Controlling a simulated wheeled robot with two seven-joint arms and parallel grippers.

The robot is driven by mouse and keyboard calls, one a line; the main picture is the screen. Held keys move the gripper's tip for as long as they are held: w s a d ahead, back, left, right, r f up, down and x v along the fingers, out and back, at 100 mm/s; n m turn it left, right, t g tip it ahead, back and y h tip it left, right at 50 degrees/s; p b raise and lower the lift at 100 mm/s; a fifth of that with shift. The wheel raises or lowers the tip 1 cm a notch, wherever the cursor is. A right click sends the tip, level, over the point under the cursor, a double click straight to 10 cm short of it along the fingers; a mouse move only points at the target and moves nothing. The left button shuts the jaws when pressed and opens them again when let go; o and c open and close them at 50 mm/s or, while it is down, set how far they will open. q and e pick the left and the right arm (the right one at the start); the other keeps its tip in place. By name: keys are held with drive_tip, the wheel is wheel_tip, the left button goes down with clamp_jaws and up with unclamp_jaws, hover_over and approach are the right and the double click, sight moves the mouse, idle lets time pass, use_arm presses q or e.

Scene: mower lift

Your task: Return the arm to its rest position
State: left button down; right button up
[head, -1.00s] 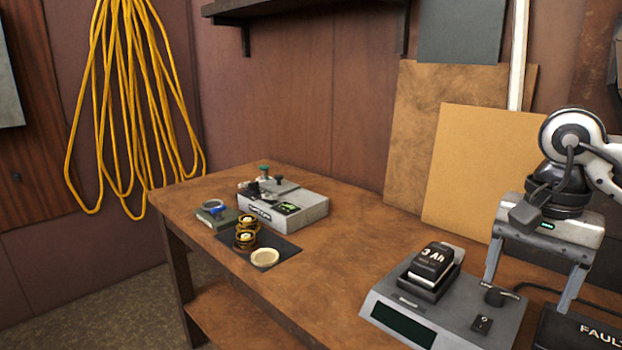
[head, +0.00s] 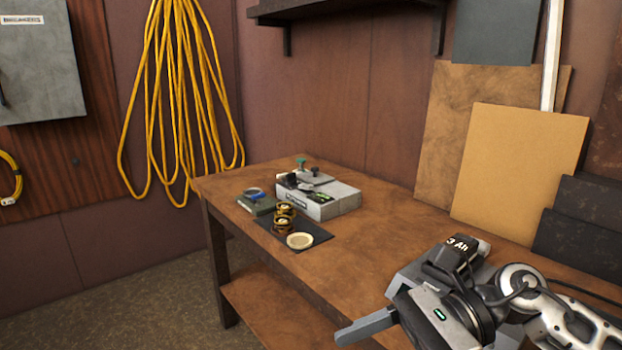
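My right arm (head: 575,325) comes in from the lower right, bent low in front of the bench. My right gripper (head: 372,338) points left and down at the bottom edge. One grey finger shows at the outer end of its body; the other is out of the picture. Nothing shows held at the visible finger. My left gripper is not in view.
A black 3 Ah battery (head: 455,257) sits on the grey charger (head: 408,270), partly hidden behind my gripper. The wooden bench (head: 375,240) carries a grey box fixture (head: 322,204), brass-coloured spools (head: 284,220) and a pale round disc (head: 300,241). The bench middle is clear.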

drive_tip(key=w+a+m+t+y, duration=0.1)
drive_tip(key=w+m+t+y, duration=0.15)
drive_tip(key=m+t, duration=0.65)
drive_tip(key=w+a+m+t+y, duration=0.1)
drive_tip(key=w+m+t+y, duration=0.3)
drive_tip(key=m, duration=0.9)
drive_tip(key=d+f+m+t+h, duration=0.2)
drive_tip(key=f+m+t+h, duration=0.25)
drive_tip(key=m, duration=0.45)
drive_tip(key=d+f+m+t+h, duration=0.3)
drive_tip(key=f+m+h, duration=0.25)
drive_tip(key=m, duration=0.25)
drive_tip(key=s+d+f+m+g+h, duration=0.2)
drive_tip(key=s+f+m, duration=0.4)
drive_tip(key=f, duration=0.3)
drive_tip(key=s+d+f+m+g+h, duration=0.2)
drive_tip(key=s+f+m+g+h, duration=0.3)
drive_tip(key=f, duration=0.5)
drive_tip(key=s+m+h, duration=0.1)
drive_tip(key=s+m, duration=0.1)
drive_tip(key=m, duration=0.1)
drive_tip(key=shift+d, duration=0.3)
